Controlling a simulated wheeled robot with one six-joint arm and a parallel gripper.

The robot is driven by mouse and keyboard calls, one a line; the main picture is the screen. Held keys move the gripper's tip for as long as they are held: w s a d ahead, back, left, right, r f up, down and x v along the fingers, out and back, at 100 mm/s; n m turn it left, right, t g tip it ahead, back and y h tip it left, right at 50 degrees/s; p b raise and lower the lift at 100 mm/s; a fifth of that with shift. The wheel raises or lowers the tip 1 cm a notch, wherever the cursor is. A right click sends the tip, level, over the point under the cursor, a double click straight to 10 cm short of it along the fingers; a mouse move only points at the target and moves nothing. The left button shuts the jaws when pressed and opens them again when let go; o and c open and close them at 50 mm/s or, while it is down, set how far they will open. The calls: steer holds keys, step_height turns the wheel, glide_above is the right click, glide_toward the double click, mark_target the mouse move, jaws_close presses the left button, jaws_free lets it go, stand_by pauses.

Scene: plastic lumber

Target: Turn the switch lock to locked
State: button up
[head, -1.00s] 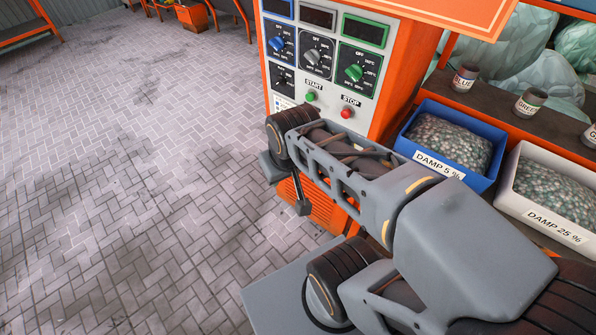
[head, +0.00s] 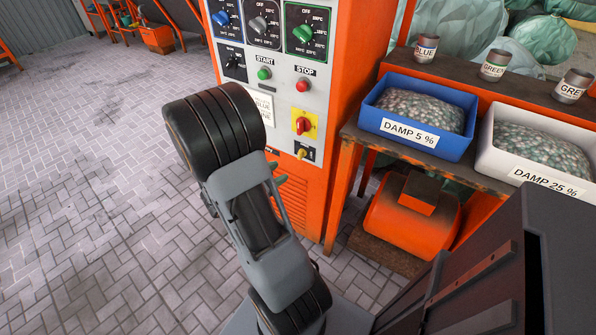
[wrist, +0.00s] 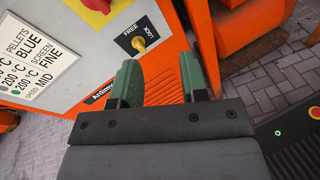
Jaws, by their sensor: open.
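The switch lock is a small yellow knob (head: 302,153) low on the machine's front panel, below a red rotary switch on a yellow plate. In the wrist view the knob (wrist: 140,45) sits on a dark plate between the words FREE and LOCK. Which word it points to is hard to tell. My gripper (wrist: 160,62) has green fingers, held apart with nothing between them. The knob lies ahead of the fingertips, nearer the left finger, and apart from them. In the head view my wrist hides most of the gripper; only green finger parts show beside the panel.
The red rotary switch (head: 303,125), the green START button (head: 264,73) and the red STOP button (head: 302,86) are above the lock. A label sheet (wrist: 38,55) is left of it. A blue bin (head: 371,118) stands on a bench at right.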

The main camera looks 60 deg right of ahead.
mark_target(299, 156)
steer(key=w+d+f+n+t+h+b, duration=0.35)
steer(key=f+n, duration=0.25)
steer(key=f, duration=0.3)
steer(key=shift+n+t+y, duration=0.3)
steer(key=shift+t+y, duration=0.15)
steer(key=shift+t, duration=0.1)
steer(key=d, duration=1.3)
steer(key=shift+s+d+r+b, duration=0.2)
steer(key=shift+s+d+b, duration=0.1)
steer(key=shift+d+b, duration=0.1)
steer(key=shift+a+r, duration=0.1)
jaws_close()
